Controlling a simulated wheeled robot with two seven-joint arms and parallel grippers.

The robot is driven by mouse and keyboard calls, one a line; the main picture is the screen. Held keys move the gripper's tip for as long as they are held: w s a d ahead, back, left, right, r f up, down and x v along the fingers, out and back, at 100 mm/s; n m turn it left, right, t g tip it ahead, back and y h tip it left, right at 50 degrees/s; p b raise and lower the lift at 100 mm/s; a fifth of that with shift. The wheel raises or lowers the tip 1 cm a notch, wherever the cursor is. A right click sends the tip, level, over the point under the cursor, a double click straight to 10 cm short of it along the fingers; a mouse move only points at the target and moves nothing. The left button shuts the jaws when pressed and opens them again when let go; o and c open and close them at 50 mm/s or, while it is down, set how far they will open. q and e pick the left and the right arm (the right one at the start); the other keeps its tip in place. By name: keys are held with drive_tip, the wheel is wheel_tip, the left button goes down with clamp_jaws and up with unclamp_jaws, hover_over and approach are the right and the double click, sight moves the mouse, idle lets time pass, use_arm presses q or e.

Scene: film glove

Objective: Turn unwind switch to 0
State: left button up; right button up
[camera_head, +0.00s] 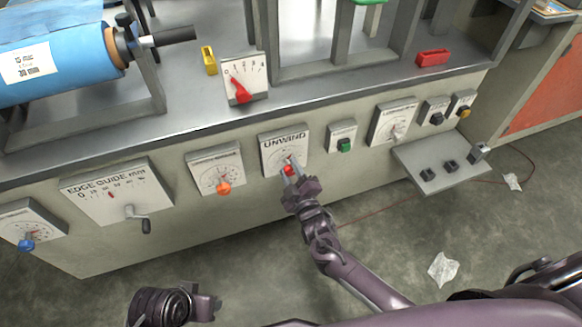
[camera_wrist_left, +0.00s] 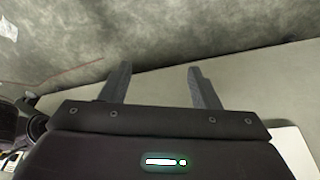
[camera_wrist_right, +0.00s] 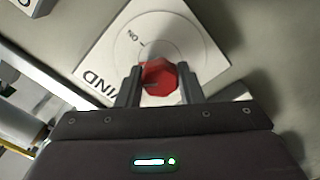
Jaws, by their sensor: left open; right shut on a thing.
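The unwind switch has a white plate (camera_head: 272,152) labelled UNWIND and a red knob (camera_wrist_right: 159,77). It sits in the middle of the machine's front panel. My right gripper (camera_head: 289,172) has its fingers on both sides of the red knob and is shut on it. In the right wrist view the plate (camera_wrist_right: 205,58) looks rotated, and the letters "ON" or "NO" show beside a mark near the knob; other marks are hidden or too small to read. My left gripper (camera_wrist_left: 160,78) is open and empty, low over the floor, away from the switch.
Left of the switch are an orange knob (camera_head: 224,188) and the edge guide crank (camera_head: 138,218). To the right are a green button (camera_head: 345,145), a dial (camera_head: 397,128) and a small shelf (camera_head: 435,160). A red pointer dial (camera_head: 240,92) stands above. Paper scraps (camera_head: 442,268) lie on the floor.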

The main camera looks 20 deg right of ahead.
drive_tip(key=n+p, duration=0.1)
drive_tip(key=n, duration=0.2)
drive_tip(key=shift+n, duration=0.4)
drive_tip(key=n+p, duration=0.1)
drive_tip(key=n, duration=0.1)
drive_tip(key=shift+n, duration=0.3)
drive_tip(key=shift+f+n+p, duration=0.1)
drive_tip(key=shift+n+p, duration=0.25)
drive_tip(key=shift+n, duration=0.35)
use_arm(q)
drive_tip(key=a, duration=0.1)
drive_tip(key=a+g, duration=0.1)
drive_tip(key=s, duration=0.1)
drive_tip(key=shift+s+a+f+n+g+y, duration=0.1)
drive_tip(key=shift+a+f+n+g+y, duration=0.2)
drive_tip(key=shift+a+f+y, duration=0.1)
drive_tip(key=shift+w+r, duration=0.1)
drive_tip(key=shift+w, duration=0.1)
use_arm(e)
drive_tip(key=o, duration=1)
drive_tip(key=shift+c, duration=0.2)
